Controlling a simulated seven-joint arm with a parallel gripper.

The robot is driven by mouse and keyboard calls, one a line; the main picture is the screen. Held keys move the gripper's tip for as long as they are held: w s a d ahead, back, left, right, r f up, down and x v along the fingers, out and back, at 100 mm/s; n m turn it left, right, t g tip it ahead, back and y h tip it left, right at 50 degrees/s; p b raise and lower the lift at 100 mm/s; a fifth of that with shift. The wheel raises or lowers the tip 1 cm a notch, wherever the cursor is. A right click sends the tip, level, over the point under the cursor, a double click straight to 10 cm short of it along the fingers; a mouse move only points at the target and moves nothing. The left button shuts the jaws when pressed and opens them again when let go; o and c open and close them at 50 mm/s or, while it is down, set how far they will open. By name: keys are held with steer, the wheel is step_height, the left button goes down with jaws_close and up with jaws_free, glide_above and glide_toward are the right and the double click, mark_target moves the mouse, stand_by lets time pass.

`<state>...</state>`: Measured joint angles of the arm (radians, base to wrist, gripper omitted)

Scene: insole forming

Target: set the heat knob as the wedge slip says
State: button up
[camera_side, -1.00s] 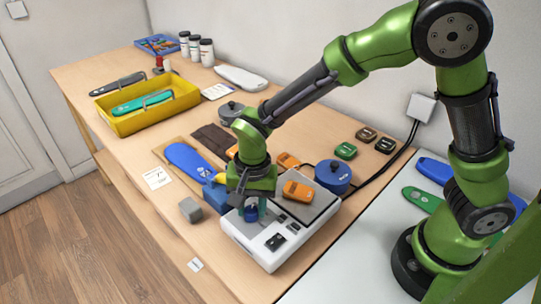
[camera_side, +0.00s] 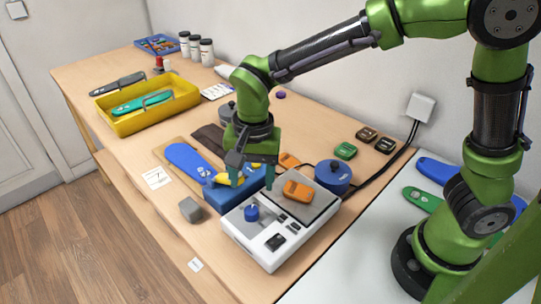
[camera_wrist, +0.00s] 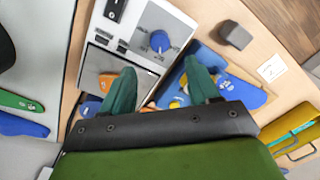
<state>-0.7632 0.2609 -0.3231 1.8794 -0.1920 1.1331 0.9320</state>
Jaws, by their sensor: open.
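The blue heat knob (camera_side: 251,213) stands on the front left corner of the white heater box (camera_side: 262,252). In the wrist view the knob (camera_wrist: 160,41) sits on a grey dial with small marks around it, too small to read. My gripper (camera_side: 252,184) is open and empty, raised behind the knob and apart from it. Its green fingers (camera_wrist: 158,80) are spread in the wrist view. A white slip (camera_side: 156,178) with a dark mark lies on the table at left. Another small slip (camera_side: 195,264) lies near the front edge. I cannot tell which is the wedge slip.
An orange piece (camera_side: 298,190) lies on the heater's plate. A blue block (camera_side: 218,195) stands behind the heater, a grey block (camera_side: 190,209) left of it, and a blue round pot (camera_side: 333,177) right. A yellow bin (camera_side: 118,124) is farther back.

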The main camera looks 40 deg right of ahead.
step_height(320, 180, up, 8)
steer(key=shift+s+d, duration=0.15)
stand_by(0.4)
steer(key=s+d+r+n+t, duration=0.1)
steer(key=s+d+n+t, duration=0.2)
steer(key=s+d, duration=0.2)
steer(key=s+d+r+n+t+y, duration=0.1)
steer(key=s+d, duration=0.4)
steer(key=d, duration=0.5)
steer(key=n+t, duration=0.1)
steer(key=t, duration=0.1)
steer(key=shift+s+r+n+t+y, duration=0.3)
steer(key=shift+n+t, duration=0.1)
